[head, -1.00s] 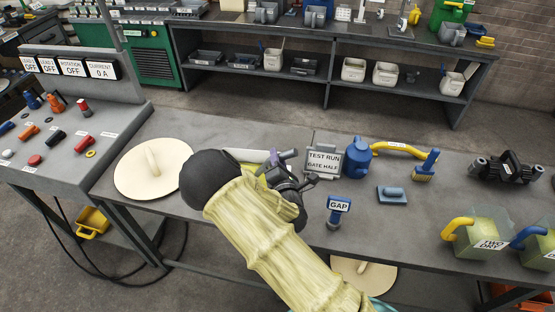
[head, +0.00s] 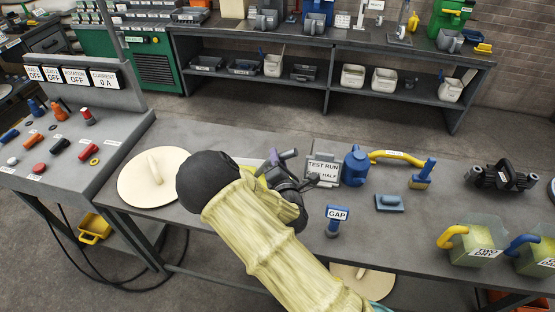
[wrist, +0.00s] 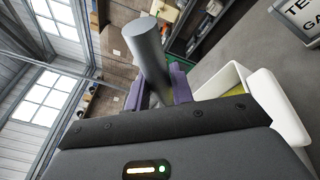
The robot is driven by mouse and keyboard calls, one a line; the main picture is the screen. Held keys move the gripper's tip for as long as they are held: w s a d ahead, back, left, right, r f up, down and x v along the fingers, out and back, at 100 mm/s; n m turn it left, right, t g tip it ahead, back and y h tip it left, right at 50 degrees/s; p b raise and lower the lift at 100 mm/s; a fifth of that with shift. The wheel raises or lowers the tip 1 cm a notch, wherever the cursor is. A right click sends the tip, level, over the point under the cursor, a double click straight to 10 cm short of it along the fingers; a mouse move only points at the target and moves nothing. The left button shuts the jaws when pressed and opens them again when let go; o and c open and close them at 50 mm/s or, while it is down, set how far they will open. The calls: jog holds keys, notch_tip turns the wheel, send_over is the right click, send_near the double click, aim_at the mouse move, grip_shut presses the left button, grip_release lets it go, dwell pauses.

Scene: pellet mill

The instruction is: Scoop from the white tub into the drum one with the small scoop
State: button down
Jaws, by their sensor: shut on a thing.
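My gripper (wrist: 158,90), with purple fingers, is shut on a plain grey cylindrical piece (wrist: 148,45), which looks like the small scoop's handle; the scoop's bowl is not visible. The white tub (wrist: 285,112) is right of the fingers in the wrist view, with yellow-green material inside. In the head view my gripper (head: 284,160) is over the middle of the bench, and a pale strip of the tub (head: 249,162) shows behind my arm, which hides the rest. I cannot pick out drum one.
A round cream lid (head: 135,185) lies on the bench at left. A TEST RUN sign (head: 323,170), a blue jug (head: 355,167), a GAP-labelled tool (head: 336,222) and a blue float (head: 389,203) stand to the right. A TWO DRY container (head: 472,250) is near the front right edge.

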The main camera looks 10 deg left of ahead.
jog(key=shift+r+p, duration=1.15)
jog(key=shift+r, duration=0.7)
